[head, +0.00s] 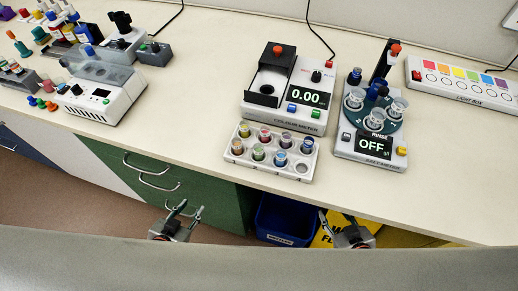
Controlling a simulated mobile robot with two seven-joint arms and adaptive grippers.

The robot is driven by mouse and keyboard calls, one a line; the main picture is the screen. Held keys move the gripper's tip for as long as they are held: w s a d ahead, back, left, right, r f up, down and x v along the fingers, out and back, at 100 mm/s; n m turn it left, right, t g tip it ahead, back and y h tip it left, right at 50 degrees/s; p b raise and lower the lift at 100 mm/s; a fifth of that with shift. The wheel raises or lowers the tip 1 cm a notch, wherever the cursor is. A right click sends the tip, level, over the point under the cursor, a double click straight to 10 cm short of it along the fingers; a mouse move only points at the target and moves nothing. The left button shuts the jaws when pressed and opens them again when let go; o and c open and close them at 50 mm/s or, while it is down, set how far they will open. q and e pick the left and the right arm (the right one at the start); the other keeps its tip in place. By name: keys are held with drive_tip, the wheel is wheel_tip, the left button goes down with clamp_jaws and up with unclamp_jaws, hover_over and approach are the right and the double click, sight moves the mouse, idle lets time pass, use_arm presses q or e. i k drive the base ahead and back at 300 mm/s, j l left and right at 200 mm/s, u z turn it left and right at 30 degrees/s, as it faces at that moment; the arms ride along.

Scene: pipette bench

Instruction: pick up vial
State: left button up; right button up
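Several small vials with coloured contents (258,153) stand in a white tray (294,178) near the front edge of the bench, with one empty well at its lower right. My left gripper (185,209) is below and to the left of the tray, in front of the bench, its fingers apart and nothing between them. My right gripper (338,217) is below and to the right of the tray, also in front of the bench, its fingers apart and empty. Neither gripper touches a vial.
Behind the tray stands a colour meter (312,117) reading 0.00. A round-topped device (370,148) showing OFF stands to its right, and a light box (462,88) is at the far right. A white machine (105,95) stands at the left. The bench between is clear.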

sight(258, 147)
drive_tip(key=k, duration=0.4)
drive_tip(key=k+z, duration=0.1)
drive_tip(key=z, duration=0.25)
drive_tip(key=k+z, duration=0.1)
drive_tip(key=z, duration=0.55)
drive_tip(key=k+j+z, duration=0.35)
drive_tip(key=j+z, duration=0.2)
drive_tip(key=i+j, duration=0.1)
drive_tip(key=j, duration=0.3)
drive_tip(key=i, duration=0.2)
